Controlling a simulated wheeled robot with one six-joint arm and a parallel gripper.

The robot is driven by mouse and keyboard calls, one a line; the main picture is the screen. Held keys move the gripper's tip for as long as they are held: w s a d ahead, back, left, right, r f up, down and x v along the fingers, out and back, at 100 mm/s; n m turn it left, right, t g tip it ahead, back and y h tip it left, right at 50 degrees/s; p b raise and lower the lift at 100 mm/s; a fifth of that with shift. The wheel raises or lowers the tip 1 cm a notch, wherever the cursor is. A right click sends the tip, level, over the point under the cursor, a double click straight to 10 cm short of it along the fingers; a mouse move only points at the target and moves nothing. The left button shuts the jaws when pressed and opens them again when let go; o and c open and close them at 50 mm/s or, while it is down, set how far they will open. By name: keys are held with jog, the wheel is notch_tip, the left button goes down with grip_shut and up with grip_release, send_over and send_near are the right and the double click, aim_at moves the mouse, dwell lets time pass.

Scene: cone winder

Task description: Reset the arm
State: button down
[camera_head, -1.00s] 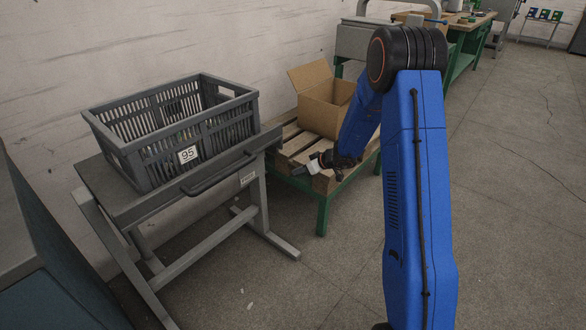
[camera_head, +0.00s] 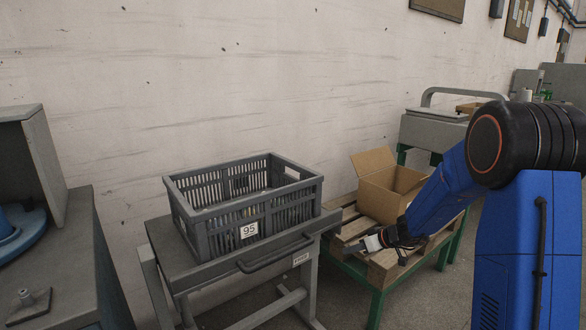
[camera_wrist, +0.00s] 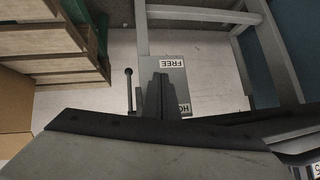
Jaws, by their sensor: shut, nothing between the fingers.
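My gripper (camera_head: 372,243) is at the end of my blue arm, above the near left corner of the wooden pallet stand and just right of the grey cart. Its fingers are shut with nothing between them. In the wrist view the dark fingers (camera_wrist: 160,92) show in the middle, in front of the cart's frame and a label reading FREE. My upper arm fills the right side of the head view.
A grey slotted crate (camera_head: 217,234) marked 95 sits on the cart (camera_head: 168,250). An open cardboard box (camera_head: 388,192) stands on the pallet stand (camera_head: 381,268), close to my forearm. A grey machine with a blue disc (camera_head: 28,228) is at left. A wall runs behind.

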jog(key=s+a+r+g+h, duration=0.1)
jog(key=s+r, duration=0.4)
jog(key=s, duration=0.3)
jog(key=s+a+r+m+g, duration=0.1)
jog(key=s+r, duration=0.3)
jog(key=s, duration=0.4)
jog(key=s+a+r+h, duration=0.1)
jog(key=s+r, duration=0.4)
jog(key=s, duration=0.3)
jog(key=s+d+r+m+h, duration=0.1)
jog(key=s+d, duration=0.4)
jog(key=s, duration=0.6)
jog(key=s+d+m+h, duration=0.4)
jog(key=s+d, duration=0.1)
jog(key=s, duration=0.6)
jog(key=shift+d+r+m+h, duration=0.2)
jog(key=shift+r+m+h, duration=0.1)
jog(key=shift+r+m, duration=0.1)
